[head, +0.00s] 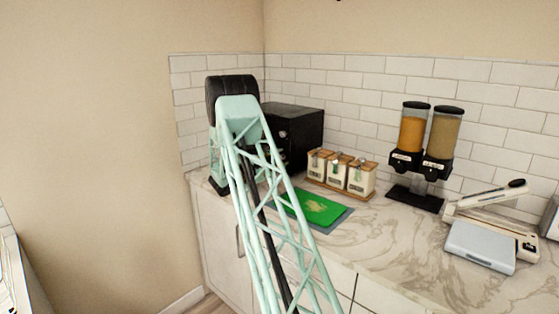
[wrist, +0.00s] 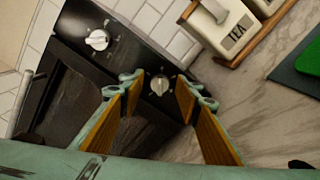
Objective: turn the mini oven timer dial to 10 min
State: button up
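The mini oven (head: 302,127) is a black box in the back corner of the counter, partly hidden behind my arm. In the wrist view its dark front (wrist: 75,105) carries two silver dials. One dial (wrist: 97,40) is at the upper left, left of my gripper. The other dial (wrist: 159,84) shows between the fingertips of my gripper (wrist: 157,91). The fingers are apart, with gaps on both sides of that dial; contact is not visible. Dial markings are too small to read, so I cannot tell which is the timer. The head view does not show my fingers.
White canisters (head: 339,172) on a wooden tray stand right of the oven. A green board (head: 318,207) lies on the counter in front. Two cereal dispensers (head: 425,140) and a grey scale (head: 480,245) are farther right. Tiled walls close the corner.

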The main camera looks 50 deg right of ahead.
dwell(0.3)
jog(key=w+a, duration=0.1)
jog(key=a, duration=1.1)
jog(key=shift+w+n, duration=0.15)
jog(key=shift+n, duration=0.15)
dwell(0.4)
